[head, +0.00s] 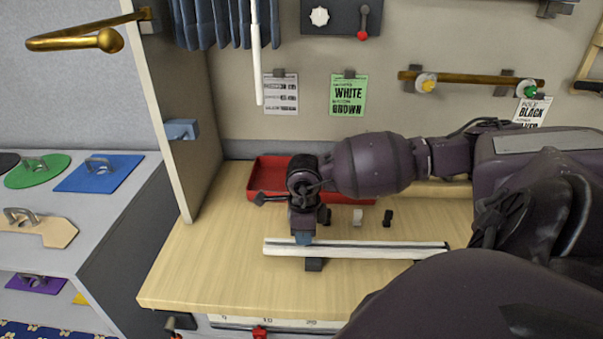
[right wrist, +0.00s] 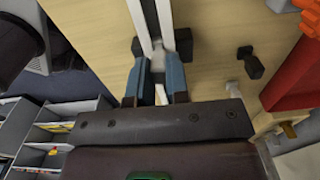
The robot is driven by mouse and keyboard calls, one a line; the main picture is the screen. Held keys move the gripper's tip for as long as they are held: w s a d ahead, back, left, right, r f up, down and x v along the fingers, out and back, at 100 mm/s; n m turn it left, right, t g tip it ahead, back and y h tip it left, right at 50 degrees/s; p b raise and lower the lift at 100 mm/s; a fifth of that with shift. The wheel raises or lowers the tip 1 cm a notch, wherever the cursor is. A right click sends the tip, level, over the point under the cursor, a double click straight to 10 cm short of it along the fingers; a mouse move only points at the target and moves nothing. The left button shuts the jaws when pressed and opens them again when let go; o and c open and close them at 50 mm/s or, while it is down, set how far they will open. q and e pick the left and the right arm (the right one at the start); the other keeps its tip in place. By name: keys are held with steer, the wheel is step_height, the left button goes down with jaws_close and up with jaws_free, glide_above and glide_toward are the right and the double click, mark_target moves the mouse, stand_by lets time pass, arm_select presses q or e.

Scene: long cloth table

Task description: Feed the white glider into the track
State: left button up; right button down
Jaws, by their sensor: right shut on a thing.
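The white track (head: 360,250) lies lengthwise near the front of the wooden table, with a dark slot along it. It also shows in the right wrist view (right wrist: 138,14), running up from my fingers. My right gripper (head: 303,239) points down at the track's left part. Its blue fingers (right wrist: 158,80) are shut on a small white piece (right wrist: 158,60), which appears to be the white glider. The piece is in line with the track; whether it sits inside the slot I cannot tell. In the head view the fingers hide it. My left gripper is not in view.
A small white piece (head: 357,217) and a black piece (head: 387,218) stand behind the track. A red tray (head: 268,178) is at the back, behind my right gripper. A dark block (head: 315,265) is under the track. The table's front left is clear.

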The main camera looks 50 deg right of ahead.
steer(key=shift+s+d, duration=0.45)
steer(key=shift+s, duration=0.1)
steer(key=c, duration=1.1)
jaws_free()
steer(key=shift+o, duration=0.4)
step_height(320, 180, up, 11)
steer(key=shift+f, duration=0.1)
